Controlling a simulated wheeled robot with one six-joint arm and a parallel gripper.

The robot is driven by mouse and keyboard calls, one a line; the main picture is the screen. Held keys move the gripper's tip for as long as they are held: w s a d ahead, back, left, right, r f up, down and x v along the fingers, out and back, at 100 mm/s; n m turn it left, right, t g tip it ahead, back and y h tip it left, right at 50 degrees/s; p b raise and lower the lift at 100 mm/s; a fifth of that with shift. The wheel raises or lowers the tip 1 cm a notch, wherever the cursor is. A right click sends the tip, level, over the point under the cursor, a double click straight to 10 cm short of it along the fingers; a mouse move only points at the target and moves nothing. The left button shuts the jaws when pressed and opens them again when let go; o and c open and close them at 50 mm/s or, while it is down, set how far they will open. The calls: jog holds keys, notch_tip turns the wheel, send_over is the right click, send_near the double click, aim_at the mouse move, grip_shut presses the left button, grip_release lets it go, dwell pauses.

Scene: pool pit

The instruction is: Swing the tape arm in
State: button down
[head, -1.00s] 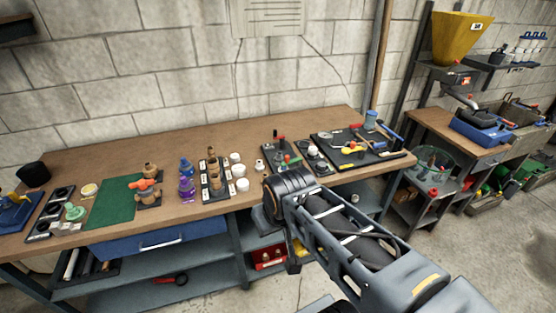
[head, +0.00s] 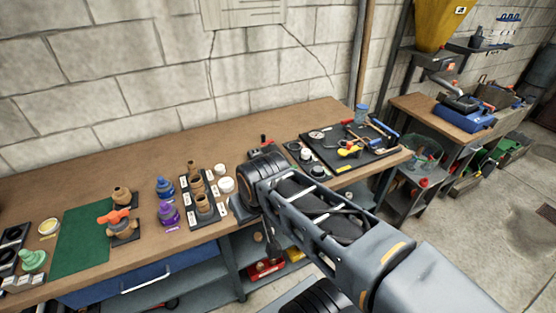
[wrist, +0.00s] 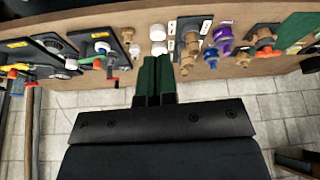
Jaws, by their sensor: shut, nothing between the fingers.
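I cannot tell for certain which part is the tape arm. A small black board (wrist: 98,50) with a red lever, a green knob and white parts sits left of my gripper in the wrist view. In the head view my arm hides most of it; a red knob (head: 264,138) shows above. A larger black board (head: 325,160) carries a yellow part with a red end (head: 349,151), a dial and pale round parts. The head view does not show the fingertips clearly.
White cups (head: 226,184), a rack of brown fittings (head: 201,206), purple and blue bottles (head: 166,200) and a green mat (head: 84,240) stand along the wooden bench (head: 130,160). The back strip of the bench is clear. A blue drawer (head: 150,280) is below.

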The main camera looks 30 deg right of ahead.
jog(key=w+d+b, duration=0.3)
jog(key=d+b, duration=0.2)
jog(key=d, duration=0.2)
jog(key=w+d+f+m+b, duration=0.1)
jog(key=w+d+b, duration=0.3)
jog(key=d, duration=0.3)
jog(key=w+d+f+b, duration=0.1)
jog(key=w+d+b, duration=0.2)
jog(key=d+b, duration=0.2)
jog(key=shift+w+d+f+h+b, duration=0.2)
jog(key=shift+d+h+b, duration=0.15)
jog(key=shift+d, duration=0.6)
jog(key=w+f, duration=0.7)
jog(key=f, duration=0.2)
jog(key=shift+w+d+f, duration=0.25)
jog(key=shift+d, duration=0.15)
jog(key=shift+m, duration=0.3)
